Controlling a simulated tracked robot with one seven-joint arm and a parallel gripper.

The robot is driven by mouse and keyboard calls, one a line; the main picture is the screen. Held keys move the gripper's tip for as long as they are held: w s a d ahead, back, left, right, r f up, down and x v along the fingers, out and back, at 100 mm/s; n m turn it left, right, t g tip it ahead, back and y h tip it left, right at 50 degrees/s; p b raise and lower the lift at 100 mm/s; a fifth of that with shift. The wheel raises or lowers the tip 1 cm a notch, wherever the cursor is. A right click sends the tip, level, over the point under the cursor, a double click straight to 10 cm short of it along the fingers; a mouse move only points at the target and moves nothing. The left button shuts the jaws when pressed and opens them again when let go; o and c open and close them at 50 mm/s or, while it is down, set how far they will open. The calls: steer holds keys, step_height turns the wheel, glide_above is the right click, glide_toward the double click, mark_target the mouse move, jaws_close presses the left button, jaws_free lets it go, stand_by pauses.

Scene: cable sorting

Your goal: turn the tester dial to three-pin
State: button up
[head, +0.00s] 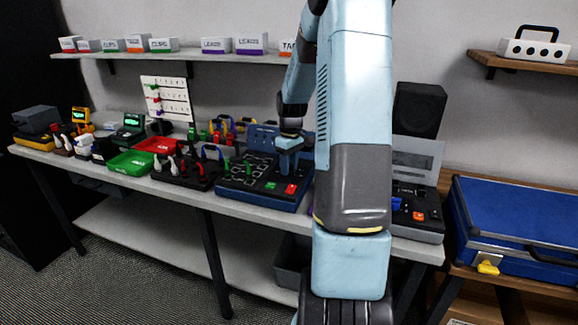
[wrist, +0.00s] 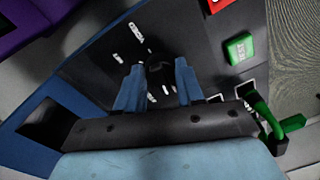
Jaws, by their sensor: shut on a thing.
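The tester (head: 262,188) is a blue-cased unit with a dark top panel, standing on the bench near the middle of the head view. Its panel (wrist: 205,52) fills much of the wrist view, with white markings around a dark round dial (wrist: 160,72). My gripper (wrist: 158,88) has its two blue fingers on either side of the dial and is shut on it. In the head view my gripper (head: 287,163) reaches down onto the panel. The dial itself is hidden there. I cannot read which marking the dial points to.
A green button (wrist: 239,48) and a red button (wrist: 217,4) sit on the panel. A green cable plug (wrist: 280,128) is close by my gripper's right side. Left on the bench are a green tray (head: 131,163) and a red tray (head: 160,145). A blue case (head: 515,225) lies at right.

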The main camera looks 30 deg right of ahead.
steer(key=m, duration=0.6)
steer(key=shift+m, duration=0.4)
stand_by(0.4)
steer(key=o, duration=1)
steer(key=r, duration=1.3)
steer(key=shift+s+d+r, duration=0.15)
steer(key=shift+d+r, duration=0.2)
